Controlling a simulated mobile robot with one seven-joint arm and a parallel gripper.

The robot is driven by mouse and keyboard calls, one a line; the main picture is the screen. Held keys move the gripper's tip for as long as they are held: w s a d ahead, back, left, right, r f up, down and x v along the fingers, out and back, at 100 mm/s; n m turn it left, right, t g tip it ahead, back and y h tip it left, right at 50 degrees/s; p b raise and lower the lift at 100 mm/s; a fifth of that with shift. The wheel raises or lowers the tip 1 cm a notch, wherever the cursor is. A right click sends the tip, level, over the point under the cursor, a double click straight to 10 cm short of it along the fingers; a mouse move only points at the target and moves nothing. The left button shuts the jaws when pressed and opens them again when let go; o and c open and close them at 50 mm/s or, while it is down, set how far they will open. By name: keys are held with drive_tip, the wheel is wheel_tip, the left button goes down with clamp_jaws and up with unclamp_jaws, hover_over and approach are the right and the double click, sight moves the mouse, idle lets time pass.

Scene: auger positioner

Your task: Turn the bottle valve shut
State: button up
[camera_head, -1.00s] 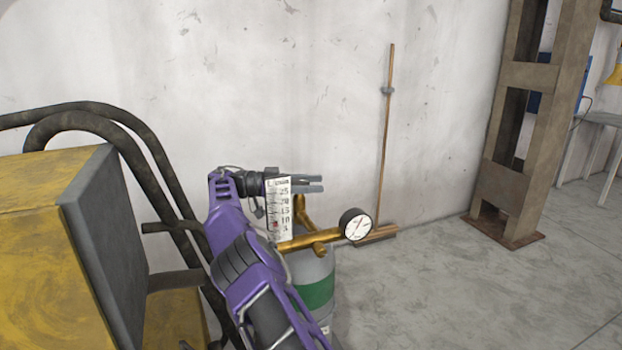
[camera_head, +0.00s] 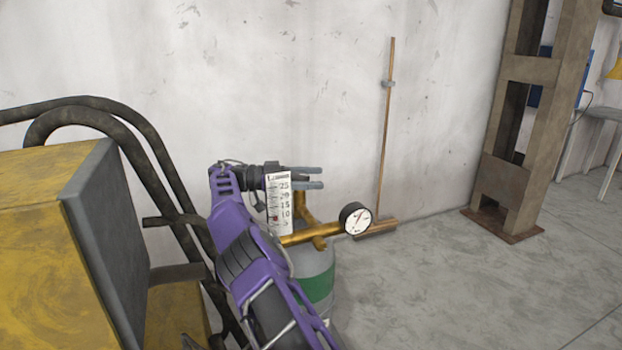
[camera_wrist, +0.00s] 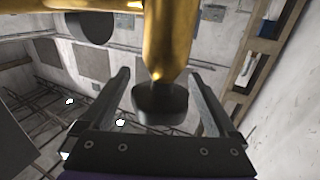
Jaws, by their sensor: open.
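The gas bottle (camera_head: 318,272), grey with a green band, stands on the floor near the wall. Its brass regulator (camera_head: 310,236) carries a round dial gauge (camera_head: 355,218) and a white flow scale (camera_head: 278,203). My gripper (camera_head: 318,178) is beside the top of the regulator, its fingers pointing right. In the wrist view my gripper (camera_wrist: 160,92) is open, with a dark valve knob (camera_wrist: 160,103) on a brass stem (camera_wrist: 163,45) between its fingers. Gaps show on both sides of the knob. In the head view the knob is not clearly seen.
A yellow machine (camera_head: 35,235) with a dark panel and bent pipes (camera_head: 95,108) stands close on the left. A broom (camera_head: 385,140) leans on the wall behind. A brown steel column (camera_head: 512,150) stands at the right. The floor between is clear.

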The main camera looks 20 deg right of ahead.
drive_tip(key=shift+f+n+t+b, duration=0.2)
drive_tip(key=shift+n+t+b, duration=0.15)
drive_tip(key=shift+b, duration=0.75)
